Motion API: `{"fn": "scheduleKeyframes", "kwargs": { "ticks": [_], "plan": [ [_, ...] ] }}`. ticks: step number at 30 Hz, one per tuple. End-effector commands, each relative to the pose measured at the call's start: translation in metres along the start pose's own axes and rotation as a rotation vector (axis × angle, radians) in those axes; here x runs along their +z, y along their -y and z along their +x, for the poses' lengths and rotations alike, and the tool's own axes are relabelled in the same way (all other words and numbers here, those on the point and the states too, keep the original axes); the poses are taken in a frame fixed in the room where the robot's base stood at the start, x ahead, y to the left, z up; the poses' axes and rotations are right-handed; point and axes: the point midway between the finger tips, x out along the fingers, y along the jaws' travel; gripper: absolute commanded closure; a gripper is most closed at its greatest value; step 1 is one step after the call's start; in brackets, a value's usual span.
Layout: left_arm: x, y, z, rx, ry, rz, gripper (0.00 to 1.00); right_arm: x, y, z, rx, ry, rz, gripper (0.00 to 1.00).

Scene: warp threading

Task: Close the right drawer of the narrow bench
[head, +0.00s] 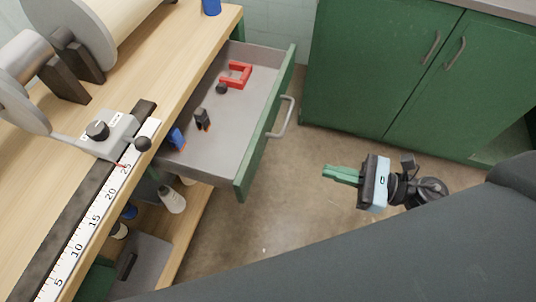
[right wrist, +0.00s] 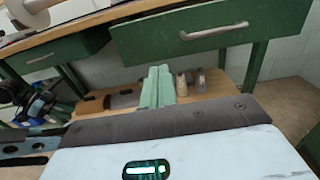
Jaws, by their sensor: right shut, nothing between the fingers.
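The right drawer (head: 237,118) of the narrow bench is pulled out, its grey interior showing in the head view. It holds a red clamp-like piece, small dark pieces and a blue piece. Its green front has a grey bar handle (head: 283,118). In the right wrist view the green drawer front (right wrist: 190,35) and its handle (right wrist: 214,31) show above the fingers. My right gripper (head: 328,173) is shut and empty, to the right of and apart from the drawer front. Its green fingers show in the right wrist view (right wrist: 158,72).
The wooden bench top (head: 175,65) carries a ruler scale (head: 93,220) and a machine with grey wheels. A lower shelf (head: 190,225) holds bottles and a grey bin. Green cabinets (head: 385,65) stand at the right. Bare floor (head: 260,225) lies between the bench and my gripper.

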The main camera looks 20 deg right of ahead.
Motion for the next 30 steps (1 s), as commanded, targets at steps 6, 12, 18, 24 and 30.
{"fn": "scheduleKeyframes", "kwargs": {
  "ticks": [6, 12, 18, 24, 30],
  "plan": [
    [-0.002, 0.001, -0.002, 0.001, -0.002, 0.008, 0.64, 0.002, 0.001, 0.010, -0.003, 0.003, 0.002, 1.00],
    [-0.002, 0.002, -0.005, 0.001, 0.001, 0.013, 0.64, 0.003, 0.001, 0.043, -0.003, 0.006, 0.004, 1.00],
    [0.001, 0.001, -0.009, 0.002, 0.010, 0.011, 0.64, 0.004, 0.001, 0.080, -0.003, 0.007, 0.006, 1.00],
    [-0.001, 0.000, -0.013, 0.002, 0.009, 0.004, 0.64, 0.003, 0.001, 0.114, -0.004, 0.005, 0.007, 1.00],
    [-0.003, -0.003, -0.015, 0.001, 0.006, -0.006, 0.64, 0.002, 0.001, 0.135, -0.005, 0.003, 0.007, 1.00]
  ]
}}
